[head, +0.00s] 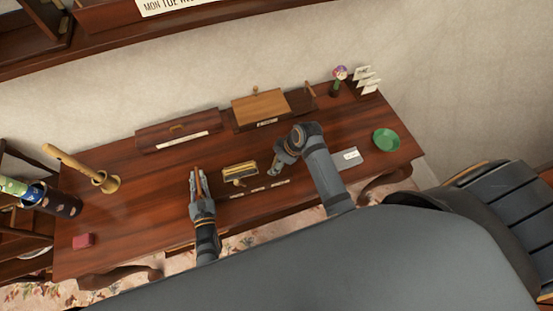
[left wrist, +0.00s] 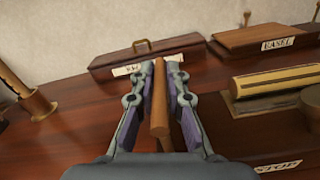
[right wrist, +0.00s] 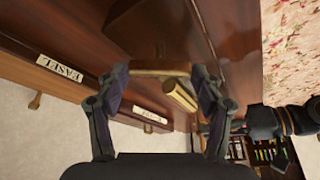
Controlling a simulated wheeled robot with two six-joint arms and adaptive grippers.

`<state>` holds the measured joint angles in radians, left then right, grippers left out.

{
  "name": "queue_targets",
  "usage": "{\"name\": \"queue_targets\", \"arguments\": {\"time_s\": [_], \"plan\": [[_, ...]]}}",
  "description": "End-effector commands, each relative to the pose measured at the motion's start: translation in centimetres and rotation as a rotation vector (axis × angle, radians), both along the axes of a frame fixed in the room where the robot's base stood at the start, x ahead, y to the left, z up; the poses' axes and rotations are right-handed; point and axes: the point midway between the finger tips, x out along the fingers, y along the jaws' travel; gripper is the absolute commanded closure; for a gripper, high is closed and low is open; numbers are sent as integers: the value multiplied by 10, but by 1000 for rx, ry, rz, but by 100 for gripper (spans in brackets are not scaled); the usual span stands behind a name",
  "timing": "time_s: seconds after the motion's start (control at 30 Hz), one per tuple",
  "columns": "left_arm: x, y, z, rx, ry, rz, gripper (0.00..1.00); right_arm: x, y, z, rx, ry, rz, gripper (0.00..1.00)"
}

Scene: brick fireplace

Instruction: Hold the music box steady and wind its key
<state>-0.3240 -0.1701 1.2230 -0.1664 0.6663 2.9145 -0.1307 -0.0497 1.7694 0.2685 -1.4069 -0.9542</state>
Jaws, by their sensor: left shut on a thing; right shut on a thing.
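A small brass-coloured cylinder mechanism (head: 240,171), which looks like the music box, sits on the desk between my grippers. It also shows in the left wrist view (left wrist: 275,82) and the right wrist view (right wrist: 180,96). My left gripper (head: 197,178) is left of it, shut on an upright brown wooden rod (left wrist: 160,105), apart from the mechanism. My right gripper (head: 278,165) is right of the mechanism. In the right wrist view a wooden bar (right wrist: 158,73) spans between its fingertips, and it is shut on that. I cannot tell which part is the key.
A lidded wooden box (head: 260,107) and a long dark box (head: 178,130) stand at the back. A brass mortar-like cup (head: 106,183) and pink block (head: 83,240) are left. A green dish (head: 386,139) and white card (head: 348,158) are right. Small labels lie along the front.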

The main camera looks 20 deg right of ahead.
Motion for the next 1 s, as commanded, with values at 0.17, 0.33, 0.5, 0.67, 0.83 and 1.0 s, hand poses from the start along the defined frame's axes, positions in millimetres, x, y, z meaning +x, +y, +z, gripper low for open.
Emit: {"name": "queue_targets", "arguments": {"time_s": [0.17, 0.33, 0.5, 0.67, 0.83, 1.0], "plan": [[0, 0, -1, 0, 2, 0, 100, -1, 1, 0, 2, 1, -142, 64], [0, 0, -1, 0, 2, 0, 100, -1, 2, 0, 1, 0, -250, 64], [0, 0, -1, 0, 2, 0, 100, -2, 2, 0, 1, 1, -323, 64], [0, 0, -1, 0, 2, 0, 100, -2, 2, 0, 0, 0, -362, 64], [0, 0, -1, 0, 2, 0, 100, -2, 1, 0, 0, 0, -380, 64], [0, 0, -1, 0, 2, 0, 100, -2, 1, 0, -1, 1, -382, 64]]}}
